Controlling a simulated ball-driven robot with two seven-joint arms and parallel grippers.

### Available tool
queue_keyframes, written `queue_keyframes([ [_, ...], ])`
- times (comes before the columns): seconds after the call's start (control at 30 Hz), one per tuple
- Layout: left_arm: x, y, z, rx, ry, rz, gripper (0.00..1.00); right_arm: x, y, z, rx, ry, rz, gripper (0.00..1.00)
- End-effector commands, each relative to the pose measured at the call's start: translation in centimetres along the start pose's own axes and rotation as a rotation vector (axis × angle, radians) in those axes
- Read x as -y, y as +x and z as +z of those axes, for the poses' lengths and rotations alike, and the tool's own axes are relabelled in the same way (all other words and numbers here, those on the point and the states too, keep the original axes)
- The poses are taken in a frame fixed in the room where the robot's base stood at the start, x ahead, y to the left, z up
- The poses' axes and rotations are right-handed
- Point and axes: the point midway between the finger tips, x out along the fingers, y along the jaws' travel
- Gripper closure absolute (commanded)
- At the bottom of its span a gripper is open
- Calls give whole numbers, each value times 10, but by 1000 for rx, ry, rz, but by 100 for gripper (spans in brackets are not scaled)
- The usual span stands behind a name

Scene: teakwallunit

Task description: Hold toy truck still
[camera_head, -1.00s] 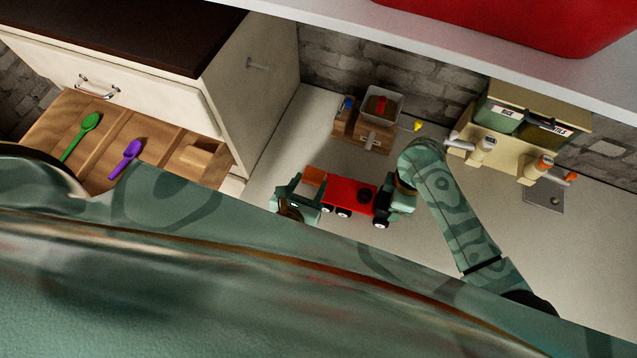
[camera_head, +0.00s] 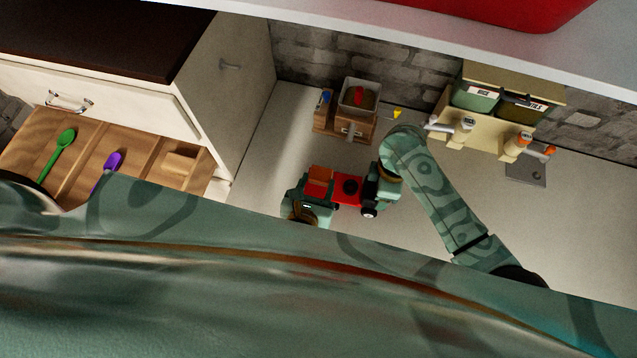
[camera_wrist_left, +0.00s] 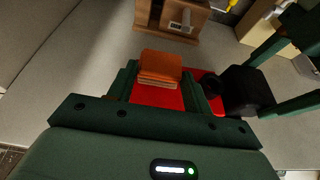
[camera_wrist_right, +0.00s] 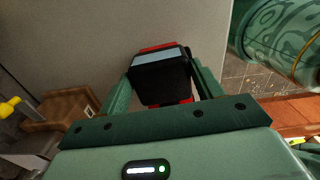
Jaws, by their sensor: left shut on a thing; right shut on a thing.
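The red toy truck (camera_head: 351,188) with a black cab stands on the grey counter. My right gripper (camera_head: 382,184) is shut on its cab; the right wrist view shows the black cab (camera_wrist_right: 160,78) between the fingers. My left gripper (camera_head: 312,192) is at the truck's bed end. In the left wrist view its fingers lie on both sides of an orange-brown block (camera_wrist_left: 160,66), with the red bed (camera_wrist_left: 156,97) below. Whether the block touches the bed I cannot tell. The left gripper hides the truck's rear wheels in the head view.
A wooden box (camera_head: 357,129) with a grey bin on top stands behind the truck. A beige dispenser rack (camera_head: 484,135) is at the right. An open drawer with a green spoon (camera_head: 58,153) and purple scoop (camera_head: 107,169) is at left. A shelf edge (camera_head: 420,42) hangs above.

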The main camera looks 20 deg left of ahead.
Motion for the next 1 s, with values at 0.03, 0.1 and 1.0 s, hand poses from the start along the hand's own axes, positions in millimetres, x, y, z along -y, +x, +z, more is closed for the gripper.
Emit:
queue_keyframes([
  [0.03,-6,0,-1,-2,2,1,75,2,2,1,2,0,-4,56],
  [0.1,-12,-1,-1,-2,1,1,75,2,2,1,3,0,-4,56],
  [1.0,-54,-21,40,1,-1,0,75,1,1,2,5,0,-2,57],
])
